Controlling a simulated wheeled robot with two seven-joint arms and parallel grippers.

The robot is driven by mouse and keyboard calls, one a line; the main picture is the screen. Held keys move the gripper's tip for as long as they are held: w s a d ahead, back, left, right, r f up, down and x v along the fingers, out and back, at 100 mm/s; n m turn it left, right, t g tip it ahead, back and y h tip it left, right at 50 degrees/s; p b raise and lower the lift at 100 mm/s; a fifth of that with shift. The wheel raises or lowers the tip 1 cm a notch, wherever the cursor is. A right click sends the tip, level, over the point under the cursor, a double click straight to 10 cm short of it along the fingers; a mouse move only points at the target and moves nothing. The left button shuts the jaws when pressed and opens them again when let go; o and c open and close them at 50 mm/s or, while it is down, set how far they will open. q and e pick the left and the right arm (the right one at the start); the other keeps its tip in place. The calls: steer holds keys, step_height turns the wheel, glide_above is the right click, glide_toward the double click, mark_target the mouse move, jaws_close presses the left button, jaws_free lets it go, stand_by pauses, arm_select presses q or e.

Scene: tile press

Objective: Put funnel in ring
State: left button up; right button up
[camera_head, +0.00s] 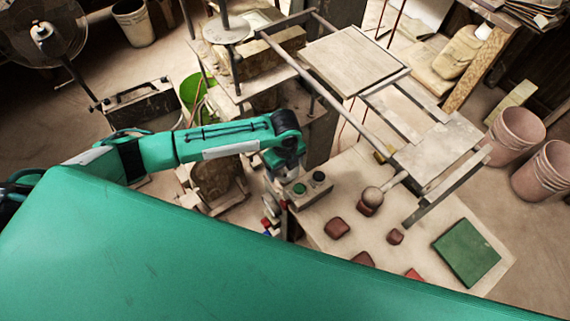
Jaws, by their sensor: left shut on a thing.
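My left arm comes in from the left, and its wrist bends down over the left edge of the pale work table (314,228). My left gripper (270,208) is small in the view and points down beside the button box. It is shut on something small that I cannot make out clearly. Small red and blue spots show at its lower end. I cannot pick out a funnel or a ring with certainty. My right gripper is not in view.
A button box (306,188) stands beside the gripper. Several dark red lumps (337,228) and a green tile (466,252) lie on the table. The press frame (440,148) with its round knob (372,196) rises behind. Pink buckets (515,135) stand at right.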

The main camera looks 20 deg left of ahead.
arm_select(q)
steer(key=shift+f, duration=0.4)
steer(key=o, duration=0.9)
steer(key=shift+o, duration=0.2)
